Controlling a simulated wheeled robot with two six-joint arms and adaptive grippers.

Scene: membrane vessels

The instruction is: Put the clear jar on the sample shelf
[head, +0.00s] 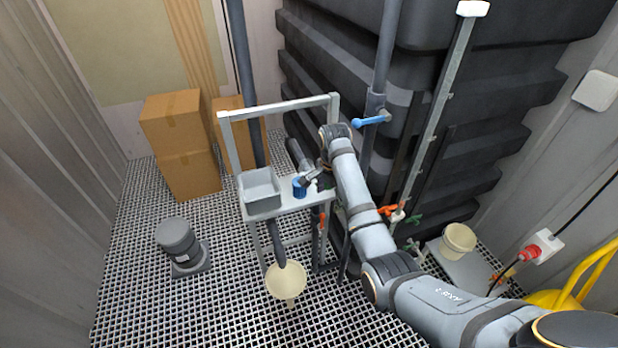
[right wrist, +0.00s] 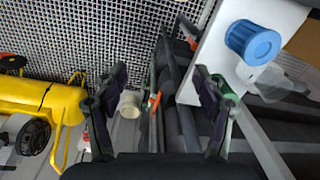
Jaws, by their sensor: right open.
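The shelf (head: 288,205) is a pale narrow board on a metal frame, probably the sample shelf. It also shows at the upper right of the right wrist view (right wrist: 211,52). A clear, see-through shape, which looks like the clear jar (right wrist: 268,84), is beside a blue lidded container; I cannot tell if it is upright. My right gripper (head: 308,180) is at the shelf's right end in the head view. In the right wrist view its two fingers (right wrist: 158,80) are spread with nothing held between them. The gripper partly hides that shelf end. My left gripper is not in view.
The blue container (head: 300,187) and a grey bin (head: 261,188) stand on the shelf. A pipe (head: 376,75) with a blue valve handle (head: 371,120) rises behind my right arm. Black vessels fill the back right. A cream funnel-like bowl (head: 286,280) is below the shelf.

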